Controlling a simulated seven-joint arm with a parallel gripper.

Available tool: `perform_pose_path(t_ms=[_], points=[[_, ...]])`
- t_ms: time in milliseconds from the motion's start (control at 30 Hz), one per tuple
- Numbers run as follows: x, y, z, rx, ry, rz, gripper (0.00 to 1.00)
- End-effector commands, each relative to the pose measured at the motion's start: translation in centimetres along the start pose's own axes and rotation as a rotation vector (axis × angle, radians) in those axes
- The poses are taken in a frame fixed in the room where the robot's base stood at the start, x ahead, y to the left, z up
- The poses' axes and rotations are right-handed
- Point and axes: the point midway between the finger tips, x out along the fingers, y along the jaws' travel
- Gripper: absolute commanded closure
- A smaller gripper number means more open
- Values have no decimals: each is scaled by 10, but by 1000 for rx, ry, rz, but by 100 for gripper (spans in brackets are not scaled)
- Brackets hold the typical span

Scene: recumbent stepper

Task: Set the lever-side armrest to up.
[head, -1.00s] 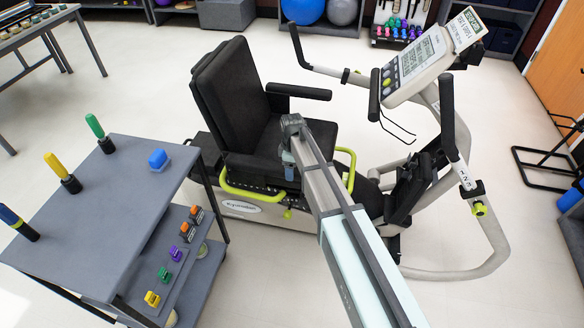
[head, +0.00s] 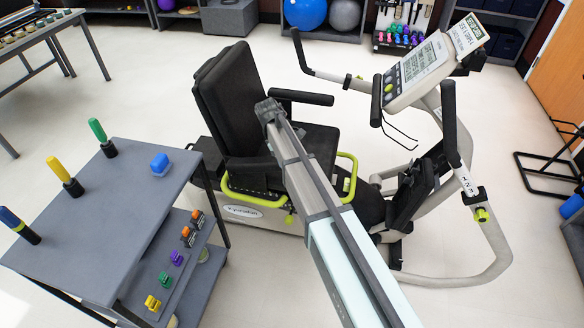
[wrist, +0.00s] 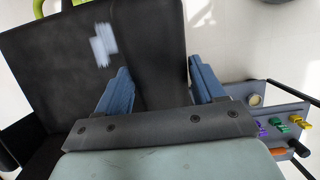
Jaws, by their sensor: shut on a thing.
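The stepper's black seat has a tall backrest (head: 228,95). The far-side armrest (head: 302,97) lies level, pointing forward. My gripper (wrist: 159,72) has its two blue fingers on either side of a black padded bar (wrist: 160,50), which looks like the near, lever-side armrest. In the head view, my arm's end is in front of the seat, beside the backrest, and the fingers are hidden there. A small yellow-green lever knob (head: 290,218) shows under the near side of the seat.
A yellow-green seat handle (head: 348,178) is right of my arm. A grey cart (head: 120,215) with colored handles and clips stands close at the left. The console (head: 412,75) and handlebars stand at the right. Floor is free behind the stepper.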

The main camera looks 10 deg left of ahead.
Motion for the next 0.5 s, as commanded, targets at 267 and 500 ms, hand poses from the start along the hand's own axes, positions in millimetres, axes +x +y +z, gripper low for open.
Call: perform_pose_path(t_ms=[267,500], points=[[-47,3,-15,-2,-200,3,86],[-70,2,-24,-1,-312,2,86]])
